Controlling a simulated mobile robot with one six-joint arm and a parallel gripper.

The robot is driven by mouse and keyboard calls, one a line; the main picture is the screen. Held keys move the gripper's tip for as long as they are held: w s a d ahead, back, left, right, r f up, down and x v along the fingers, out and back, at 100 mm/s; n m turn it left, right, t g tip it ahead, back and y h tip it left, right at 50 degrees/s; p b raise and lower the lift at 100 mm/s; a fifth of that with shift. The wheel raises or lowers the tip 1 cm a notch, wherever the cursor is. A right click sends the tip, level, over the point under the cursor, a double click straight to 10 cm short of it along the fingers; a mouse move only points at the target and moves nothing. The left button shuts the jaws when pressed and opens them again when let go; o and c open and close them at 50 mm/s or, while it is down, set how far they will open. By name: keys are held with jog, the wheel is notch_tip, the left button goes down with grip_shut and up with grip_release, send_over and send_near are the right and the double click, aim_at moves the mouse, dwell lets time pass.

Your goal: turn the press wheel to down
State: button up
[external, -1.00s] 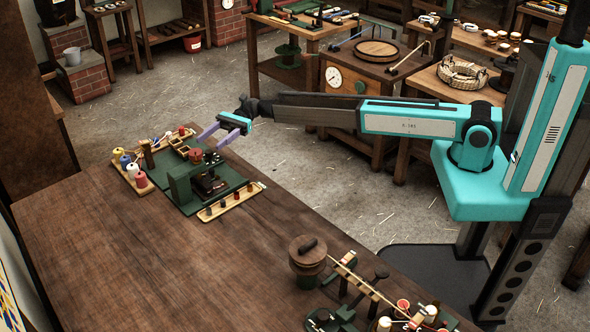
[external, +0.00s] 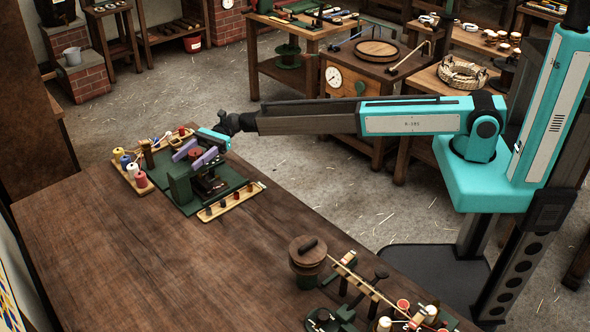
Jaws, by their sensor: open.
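The press (external: 180,187) is a dark green block frame on a green mat (external: 232,182) at the far end of the long wooden table. The press wheel is the small red round top (external: 194,153) on the press. My gripper (external: 189,158) has two purple fingers and a teal body. It is open, with its fingers spread on either side of the red wheel and pointing down to the left. Whether the fingers touch the wheel cannot be told.
A wooden rack with several thread spools (external: 133,170) stands left of the press. A wooden strip with small pegs (external: 231,202) lies at its right. The middle of the table (external: 150,250) is bare. A winding tool (external: 308,253) stands at the front right.

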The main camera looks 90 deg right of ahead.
jog(key=shift+w+a, duration=0.15)
jog(key=shift+a, duration=0.2)
jog(key=c, duration=1.1)
jog(key=shift+o, duration=0.2)
jog(key=shift+m+t+h, duration=0.3)
jog(key=shift+m+t, duration=0.1)
jog(key=shift+t, duration=0.1)
jog(key=shift+w+d+f+m+t+h+b, duration=0.1)
jog(key=shift+w+d+m+t+h+b, duration=0.1)
jog(key=shift+m+t+h+b, duration=0.65)
jog(key=shift+w+d+f+m+t+h+b, duration=0.15)
jog(key=shift+m+t+h+b, duration=0.5)
jog(key=shift+t, duration=0.4)
jog(key=shift+w+d+r+m+t+h+b, duration=0.1)
jog(key=shift+w+d+m+t+h+b, duration=0.1)
jog(key=shift+m+t+h+b, duration=0.45)
jog(key=shift+w+d+r+m+t+h+b, duration=0.15)
jog(key=shift+m+t+h+b, duration=0.35)
jog(key=shift+h, duration=0.25)
jog(key=shift+w, duration=0.1)
